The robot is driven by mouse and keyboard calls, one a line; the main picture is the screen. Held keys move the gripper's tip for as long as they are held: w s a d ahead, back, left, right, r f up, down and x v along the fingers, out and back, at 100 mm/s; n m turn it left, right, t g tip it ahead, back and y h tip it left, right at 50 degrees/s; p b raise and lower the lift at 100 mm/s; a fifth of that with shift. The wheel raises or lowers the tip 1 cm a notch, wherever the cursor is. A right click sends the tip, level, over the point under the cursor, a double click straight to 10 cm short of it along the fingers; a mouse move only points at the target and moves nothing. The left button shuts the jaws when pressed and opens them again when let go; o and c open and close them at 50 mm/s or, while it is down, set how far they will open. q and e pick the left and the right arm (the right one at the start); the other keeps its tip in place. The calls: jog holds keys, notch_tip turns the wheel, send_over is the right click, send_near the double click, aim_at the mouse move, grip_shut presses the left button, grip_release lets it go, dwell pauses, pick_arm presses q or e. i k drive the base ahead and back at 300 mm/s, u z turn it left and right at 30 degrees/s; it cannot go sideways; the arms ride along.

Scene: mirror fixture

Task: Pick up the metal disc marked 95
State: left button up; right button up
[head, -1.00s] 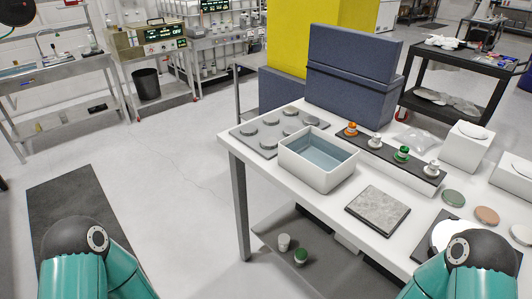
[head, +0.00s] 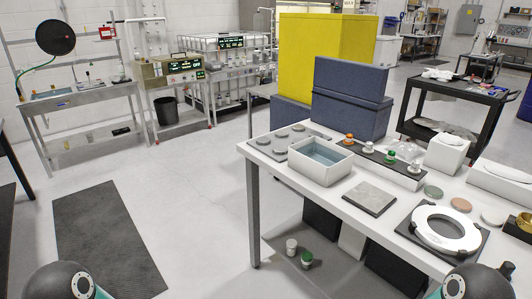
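Several round grey metal discs (head: 281,133) lie on a flat grey tray (head: 256,149) at the far left corner of the white table (head: 291,176). They are small in the head view and I cannot read any number on them, so I cannot tell which is marked 95. Only the dark rounded joints of my two arms show at the bottom left and bottom right. Neither gripper's fingers are in view, and both arms are well short of the discs.
A white bin with a blue-grey inside (head: 320,162) stands beside the tray. A dark strip with small coloured-top items (head: 389,157), a grey square plate (head: 369,198) and a white ring (head: 446,229) are also on the table. Open floor (head: 190,200) lies left of it.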

aim_at(278, 150)
jog(key=z, duration=1.4)
jog(key=i, duration=0.1)
jog(key=u, duration=2.6)
jog(key=i, duration=2.35)
jog(key=u, duration=0.75)
jog(key=i, duration=0.1)
jog(key=z, duration=2.55)
jog(key=k, duration=0.45)
jog(key=z, duration=0.3)
jog(key=i, duration=0.15)
jog(key=u, duration=0.2)
